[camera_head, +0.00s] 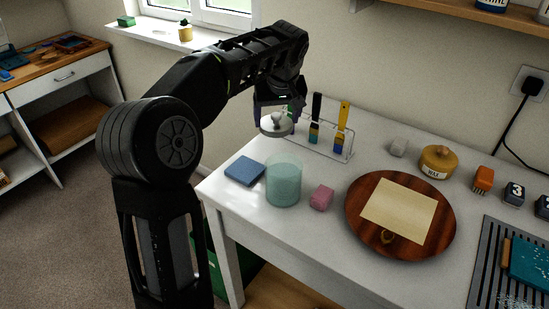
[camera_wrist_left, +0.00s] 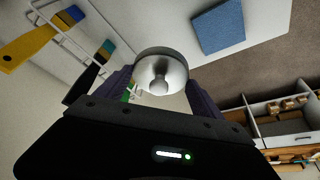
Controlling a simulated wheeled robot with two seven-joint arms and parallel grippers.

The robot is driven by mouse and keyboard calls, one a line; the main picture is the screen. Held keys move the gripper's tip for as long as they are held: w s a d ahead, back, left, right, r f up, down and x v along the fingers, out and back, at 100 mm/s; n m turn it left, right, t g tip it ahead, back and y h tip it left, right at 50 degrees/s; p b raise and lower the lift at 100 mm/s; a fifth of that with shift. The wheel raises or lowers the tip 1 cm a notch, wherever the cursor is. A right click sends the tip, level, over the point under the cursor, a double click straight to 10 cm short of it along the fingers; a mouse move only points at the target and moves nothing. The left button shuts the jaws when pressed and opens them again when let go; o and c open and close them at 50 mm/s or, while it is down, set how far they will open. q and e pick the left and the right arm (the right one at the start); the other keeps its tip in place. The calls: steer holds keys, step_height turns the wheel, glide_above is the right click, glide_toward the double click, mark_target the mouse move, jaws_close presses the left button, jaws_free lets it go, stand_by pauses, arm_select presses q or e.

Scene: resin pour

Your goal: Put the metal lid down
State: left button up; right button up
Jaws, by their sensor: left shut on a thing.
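The metal lid (camera_head: 277,127) is round and silvery with a small knob. My left gripper (camera_head: 278,109) points down and is shut on it. The wrist view also shows the lid (camera_wrist_left: 163,62) between the two fingers, knob toward the camera. In the head view it appears above the table's back left part, behind the glass jar and just left of the brush rack; its exact height is hard to tell. My right gripper is in neither view.
A translucent teal glass jar (camera_head: 283,182) stands between a blue block (camera_head: 245,170) and a pink block (camera_head: 321,197). A round wooden board (camera_head: 361,231) bears a paper sheet. White tabletop (camera_head: 350,171) is clear between rack and board.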

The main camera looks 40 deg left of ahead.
mark_target(277, 130)
arm_select(q)
steer(key=shift+r, duration=0.1)
steer(key=shift+f, duration=3.15)
steer(key=shift+f, duration=1.85)
steer(key=shift+f, duration=0.2)
steer(key=o, duration=1.3)
steer(key=shift+o, duration=0.2)
steer(key=shift+r, duration=0.15)
